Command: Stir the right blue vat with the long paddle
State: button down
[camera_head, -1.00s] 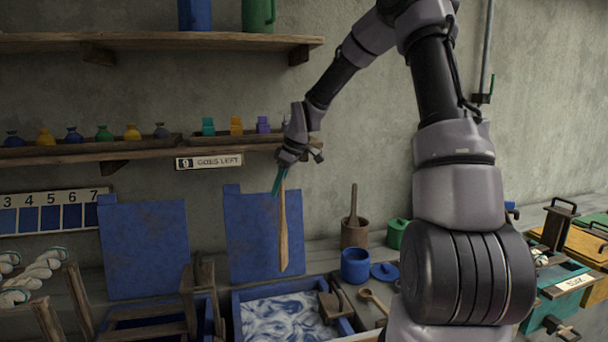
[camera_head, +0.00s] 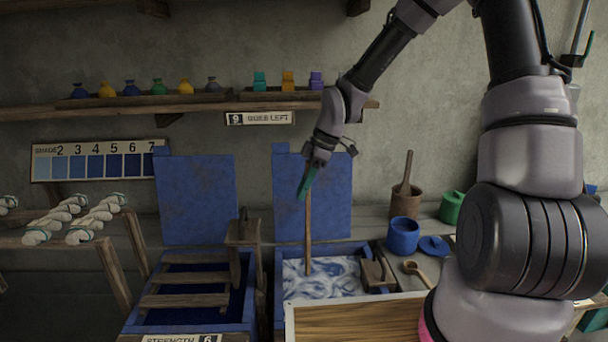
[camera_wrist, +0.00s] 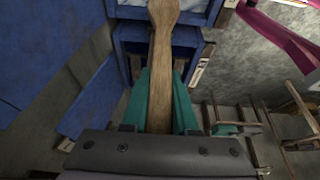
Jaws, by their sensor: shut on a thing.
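The long wooden paddle (camera_head: 308,232) hangs nearly upright from my gripper (camera_head: 307,184), which is shut on its upper part. The paddle also runs between the green fingers (camera_wrist: 160,105) in the wrist view. Its lower end is at the surface of the swirled blue and white liquid (camera_head: 328,281) in the right blue vat (camera_head: 279,290); how deep it sits I cannot tell. The vat's blue lid (camera_head: 328,205) stands open behind it. The left blue vat (camera_head: 248,312) has wooden slats across it, and its lid (camera_head: 195,200) is also raised.
A wooden block (camera_head: 376,272) sits at the vat's right side. A blue pot (camera_head: 403,236), a ladle (camera_head: 420,272) and a brown mortar (camera_head: 406,201) stand to the right. A wooden board (camera_head: 355,320) lies in front. Shelves (camera_head: 200,108) hold small bottles above.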

notch_tip(320, 180, down, 16)
dwell(0.7)
dwell(0.4)
